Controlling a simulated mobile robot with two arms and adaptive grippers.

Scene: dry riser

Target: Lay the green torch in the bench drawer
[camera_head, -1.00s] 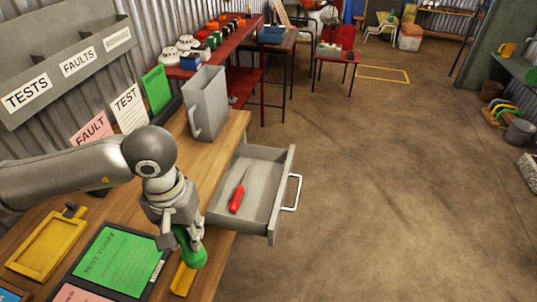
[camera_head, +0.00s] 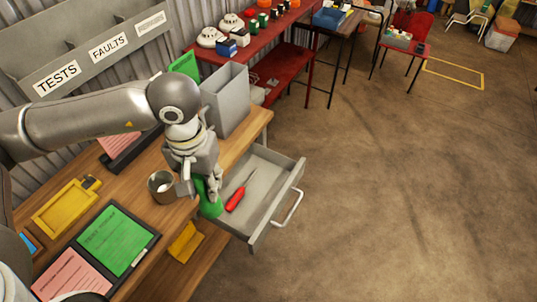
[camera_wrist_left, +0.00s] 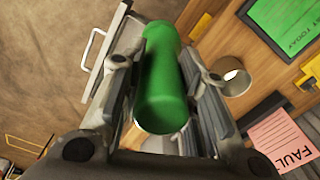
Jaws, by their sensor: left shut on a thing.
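The green torch (camera_head: 208,202) is held in my left gripper (camera_head: 203,186), above the near left corner of the drawer. In the left wrist view the torch (camera_wrist_left: 164,80) lies lengthwise between the two fingers, and both close on its sides. The bench drawer (camera_head: 262,190) is pulled out from the wooden bench (camera_head: 240,142). A red-handled screwdriver (camera_head: 236,199) lies inside it. The drawer's bar handle (camera_head: 288,210) faces the open floor. My right gripper is not in view.
A grey metal cup (camera_head: 162,187) stands on the bench just left of my left gripper. A clipboard with green paper (camera_head: 115,240) and a yellow tray (camera_head: 66,207) lie at the left.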

